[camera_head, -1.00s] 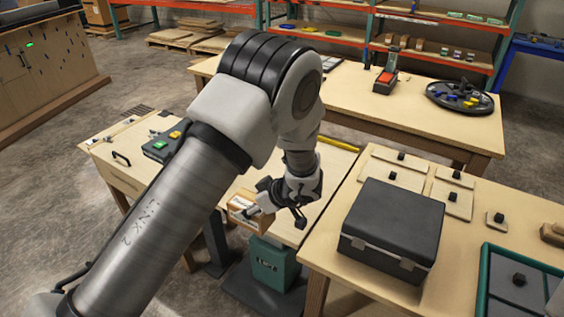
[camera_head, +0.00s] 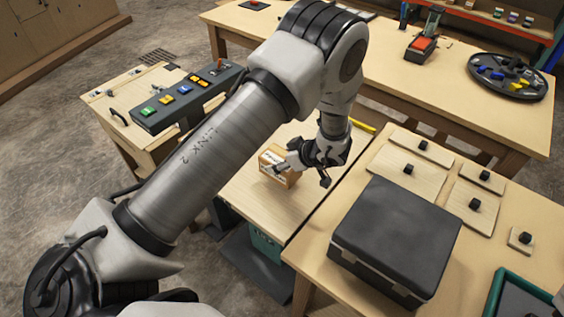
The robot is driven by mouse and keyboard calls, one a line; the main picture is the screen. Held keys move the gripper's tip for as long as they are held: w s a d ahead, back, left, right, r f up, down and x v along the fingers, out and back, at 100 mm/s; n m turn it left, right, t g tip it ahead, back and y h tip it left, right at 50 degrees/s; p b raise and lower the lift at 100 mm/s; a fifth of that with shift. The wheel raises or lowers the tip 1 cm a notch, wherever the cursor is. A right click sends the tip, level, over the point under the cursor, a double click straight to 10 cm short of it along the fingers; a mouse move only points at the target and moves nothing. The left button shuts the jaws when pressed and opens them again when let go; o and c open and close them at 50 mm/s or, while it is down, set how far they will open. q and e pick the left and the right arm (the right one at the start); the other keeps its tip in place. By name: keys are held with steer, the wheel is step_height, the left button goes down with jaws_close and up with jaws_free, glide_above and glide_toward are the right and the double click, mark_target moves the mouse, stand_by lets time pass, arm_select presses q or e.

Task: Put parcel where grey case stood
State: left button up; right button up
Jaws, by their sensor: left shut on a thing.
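The parcel (camera_head: 280,168) is a small brown box with a white label, at the near middle of the view over the light wooden table. My left gripper (camera_head: 291,163) is shut on it from the right side. I cannot tell whether the parcel touches the table top. The grey case (camera_head: 394,236) is a large dark closed box with latches, on the right-hand table, to the right of my left gripper. My right gripper is not in view.
Wooden boards with black knobs (camera_head: 408,169) lie behind the case. A console with coloured buttons (camera_head: 186,98) stands at left. A green-edged tray (camera_head: 497,291) is at lower right. A back table holds a red-topped device (camera_head: 421,46) and a round black tray (camera_head: 507,75).

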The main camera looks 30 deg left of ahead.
arm_select(q)
steer(key=f, duration=0.2)
steer(key=w+f, duration=0.1)
steer(key=f, duration=0.1)
steer(key=shift+s+r, duration=0.2)
steer(key=shift+f, duration=0.1)
steer(key=o, duration=1.3)
steer(key=shift+f, duration=0.15)
steer(key=o, duration=0.4)
steer(key=shift+w, duration=0.15)
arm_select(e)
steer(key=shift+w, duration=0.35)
